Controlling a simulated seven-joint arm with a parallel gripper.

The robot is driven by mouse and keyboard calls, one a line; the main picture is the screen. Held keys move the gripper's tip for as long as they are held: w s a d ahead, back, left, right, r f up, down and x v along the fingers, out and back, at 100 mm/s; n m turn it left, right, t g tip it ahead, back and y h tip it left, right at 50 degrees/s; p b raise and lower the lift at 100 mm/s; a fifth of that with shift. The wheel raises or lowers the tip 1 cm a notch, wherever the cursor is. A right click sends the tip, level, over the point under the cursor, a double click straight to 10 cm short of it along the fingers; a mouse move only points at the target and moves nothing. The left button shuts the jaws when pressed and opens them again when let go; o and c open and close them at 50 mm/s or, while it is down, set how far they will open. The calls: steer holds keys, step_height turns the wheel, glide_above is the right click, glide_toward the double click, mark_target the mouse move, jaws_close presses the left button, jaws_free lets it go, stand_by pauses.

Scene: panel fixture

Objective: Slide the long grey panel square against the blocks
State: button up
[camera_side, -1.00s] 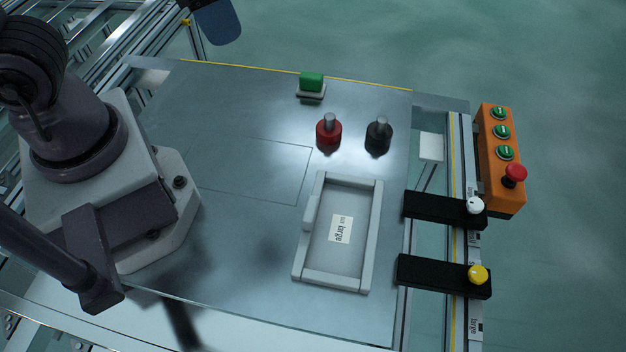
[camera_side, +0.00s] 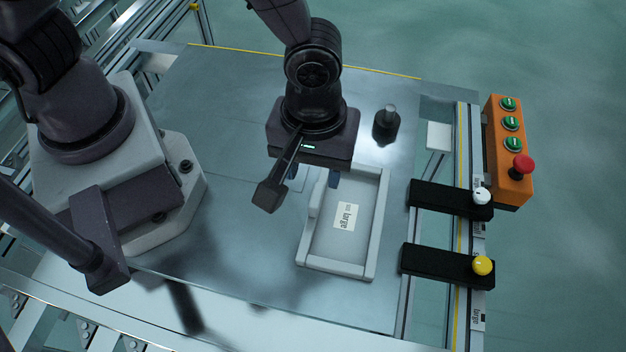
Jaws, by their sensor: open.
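The long grey panel (camera_side: 340,245) is a pale rectangular tray-like piece with raised edges and a label reading "large". It lies flat on the metal table, slightly turned. Two black blocks, one with a white knob (camera_side: 430,198) and one with a yellow knob (camera_side: 430,262), stand to its right, with a gap between them and the panel. My gripper (camera_side: 312,178) is over the panel's upper left end, pointing down. Its blue fingertips are apart and partly hidden by the gripper body. Whether they touch the panel cannot be told.
A black knobbed weight (camera_side: 386,127) stands behind the panel. An orange button box (camera_side: 508,150) with green buttons and a red stop knob is at the right. A rail (camera_side: 462,150) runs along the table's right side. The table (camera_side: 240,245) is clear left of the panel.

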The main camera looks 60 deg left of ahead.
glide_toward(335, 221)
steer(key=s+f, duration=0.1)
steer(key=f, duration=0.1)
steer(key=s+a+f, duration=0.1)
steer(key=f, duration=0.1)
steer(key=s+a+f, duration=0.1)
steer(key=f, duration=0.2)
jaws_close()
steer(key=shift+w+a, duration=0.25)
steer(key=shift+w+d, duration=1.25)
stand_by(0.6)
jaws_free()
